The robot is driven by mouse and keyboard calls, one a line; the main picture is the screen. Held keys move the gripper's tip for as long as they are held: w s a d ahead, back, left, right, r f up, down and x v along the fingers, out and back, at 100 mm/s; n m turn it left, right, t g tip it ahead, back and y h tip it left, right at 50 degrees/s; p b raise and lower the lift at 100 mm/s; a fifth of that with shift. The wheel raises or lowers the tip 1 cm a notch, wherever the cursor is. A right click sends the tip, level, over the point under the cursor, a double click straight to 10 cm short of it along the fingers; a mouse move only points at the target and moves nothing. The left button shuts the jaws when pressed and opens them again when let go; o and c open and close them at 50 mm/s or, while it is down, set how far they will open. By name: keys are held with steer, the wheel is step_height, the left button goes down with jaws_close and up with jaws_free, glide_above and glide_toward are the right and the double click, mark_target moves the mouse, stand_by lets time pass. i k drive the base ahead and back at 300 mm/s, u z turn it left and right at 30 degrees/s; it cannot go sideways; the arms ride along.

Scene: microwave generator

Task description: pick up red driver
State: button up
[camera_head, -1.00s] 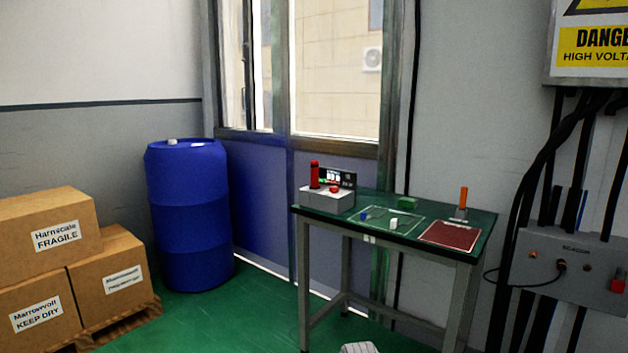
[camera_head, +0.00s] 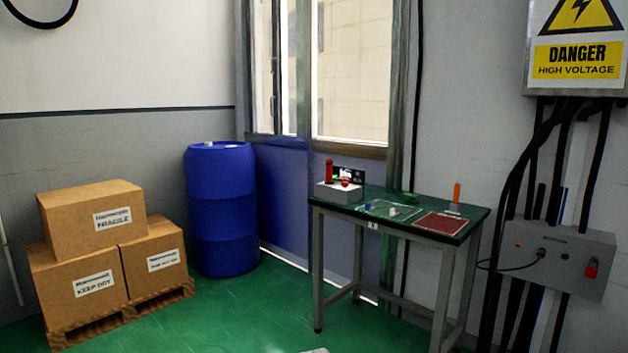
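A red upright handle-like cylinder (camera_head: 329,171), which may be the red driver, stands at the grey box (camera_head: 338,192) on the left end of the green workbench (camera_head: 375,199). An orange upright handle (camera_head: 457,192) stands in a small holder at the right end of the bench. It is too small to tell which is a driver. My gripper cannot be made out; only a small pale sliver shows at the bottom edge.
A dark red mat (camera_head: 440,223) and small items lie on the bench. A blue barrel (camera_head: 221,215) and stacked cardboard boxes (camera_head: 92,222) stand left. A control box with cables (camera_head: 562,258) hangs right. Green floor (camera_head: 255,315) is open in front.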

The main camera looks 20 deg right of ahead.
mark_target(328, 162)
steer(key=u, duration=0.3)
steer(key=k, duration=0.65)
steer(key=u, duration=0.25)
steer(key=i, duration=1.5)
steer(key=z, duration=0.75)
steer(key=i, duration=1.05)
steer(key=z, duration=0.6)
